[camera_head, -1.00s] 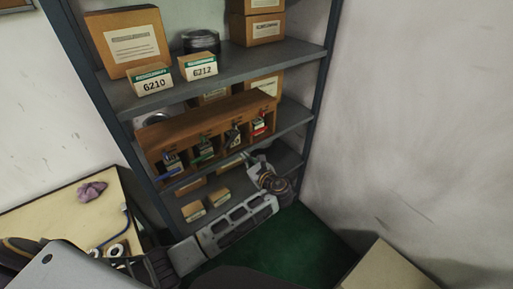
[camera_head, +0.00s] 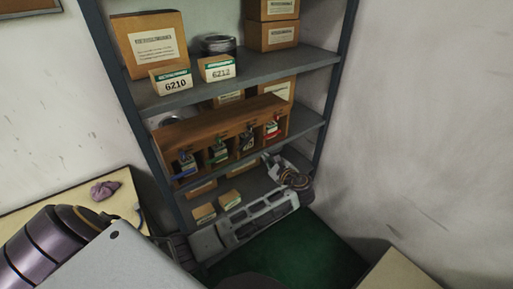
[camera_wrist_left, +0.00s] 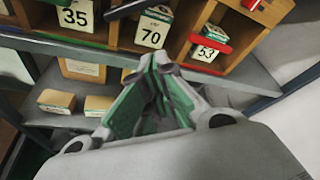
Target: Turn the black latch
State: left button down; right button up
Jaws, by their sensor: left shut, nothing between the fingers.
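A wooden rack (camera_head: 205,127) with several compartments stands on the middle shelf, with blue, green, black and red latches at its front. The black latch (camera_head: 247,137) is third from the left. In the left wrist view it is a dark bar (camera_wrist_left: 128,9) at the top, across the front of the compartment with the box marked 70 (camera_wrist_left: 150,35). My left gripper (camera_head: 267,158) is shut and empty, below and right of the black latch. In the left wrist view its fingertips (camera_wrist_left: 158,60) meet just below the rack's front edge, apart from the latch. My right gripper is not visible.
The red latch (camera_head: 272,129) and green latch (camera_head: 217,153) flank the black one. Small cartons (camera_head: 204,213) stand on the shelf below. Boxes marked 6210 (camera_head: 172,82) and 6212 (camera_head: 217,69) sit above. A wall bounds the right side.

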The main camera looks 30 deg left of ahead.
aim_at(245, 142)
pick_arm(q)
jog(key=shift+w+a, duration=0.1)
jog(key=shift+a, duration=0.05)
jog(key=w+a+p, duration=0.2)
jog(key=w+a, duration=0.1)
jog(key=a, duration=0.5)
jog(key=shift+a+r, duration=0.3)
dwell(0.8)
